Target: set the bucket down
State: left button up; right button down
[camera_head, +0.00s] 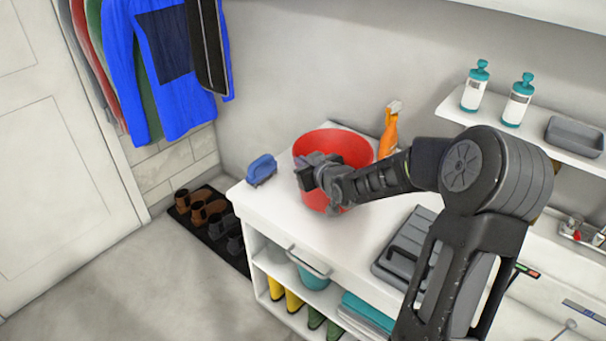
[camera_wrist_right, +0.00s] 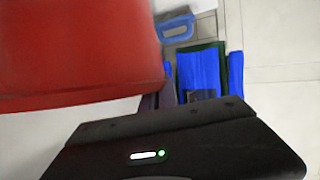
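The red bucket (camera_head: 349,143) is at the back of the white counter, upright or nearly so; its base looks to be at the counter top, but I cannot tell whether it bears on it. My right gripper (camera_head: 318,178) is at the bucket's near side and overlaps its wall and rim. Its fingers are not clear, so I cannot tell whether they are closed on the bucket. In the right wrist view the red bucket wall (camera_wrist_right: 75,50) fills the upper left, close to the dark gripper body. My left gripper is not in view.
Bare counter shows in front of the bucket.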

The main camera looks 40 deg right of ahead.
jog(key=shift+f, duration=1.8)
jog(key=shift+f, duration=0.2)
jog(key=c, duration=1.7)
grip_release()
jog(key=shift+r, duration=0.15)
jog(key=v, duration=1.2)
